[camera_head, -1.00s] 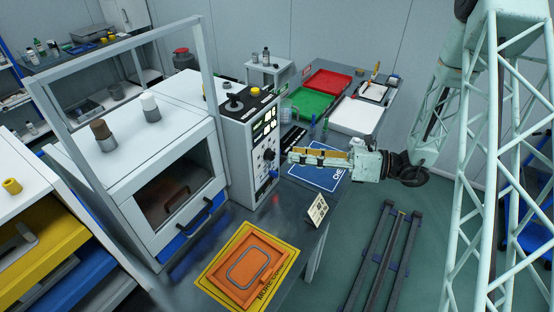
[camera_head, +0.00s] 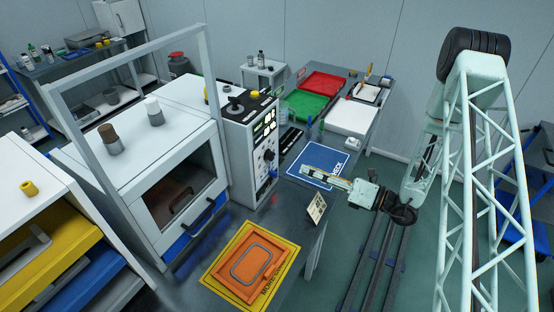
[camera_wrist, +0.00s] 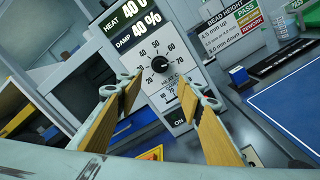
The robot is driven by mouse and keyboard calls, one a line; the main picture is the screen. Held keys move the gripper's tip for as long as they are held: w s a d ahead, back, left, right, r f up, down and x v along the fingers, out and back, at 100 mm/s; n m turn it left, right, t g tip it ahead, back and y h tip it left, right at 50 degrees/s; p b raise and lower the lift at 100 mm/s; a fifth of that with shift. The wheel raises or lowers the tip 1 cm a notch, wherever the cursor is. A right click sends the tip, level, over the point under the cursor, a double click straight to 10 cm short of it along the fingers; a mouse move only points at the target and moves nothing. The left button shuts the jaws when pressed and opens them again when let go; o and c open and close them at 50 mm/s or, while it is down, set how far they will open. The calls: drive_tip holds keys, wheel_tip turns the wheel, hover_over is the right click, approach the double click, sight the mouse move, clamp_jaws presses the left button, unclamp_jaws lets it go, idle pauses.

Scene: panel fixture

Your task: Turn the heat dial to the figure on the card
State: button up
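The heat dial (camera_wrist: 159,64) is a black round knob on the grey control panel, ringed by printed figures from about 20 to 70. The dial also shows on the panel front in the head view (camera_head: 269,155). My gripper (camera_head: 304,172) is open and empty, to the right of the panel and apart from it. In the wrist view its two fingers (camera_wrist: 148,92) stand apart below the dial. A small card (camera_head: 316,208) stands on the bench edge; its figure is too small to read.
A blue mat (camera_head: 318,164) lies beside the panel. An orange tray on a yellow mat (camera_head: 215,281) sits at the bench front. Red (camera_head: 326,82) and green trays lie farther back. A lower dial is partly hidden behind a finger in the wrist view.

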sight(273, 157)
drive_tip(key=shift+a, duration=0.1)
idle(0.3)
drive_tip(key=shift+p+x, duration=1.1)
drive_tip(key=shift+x, duration=5.75)
drive_tip(key=shift+c, duration=0.2)
drive_tip(key=c, duration=0.8)
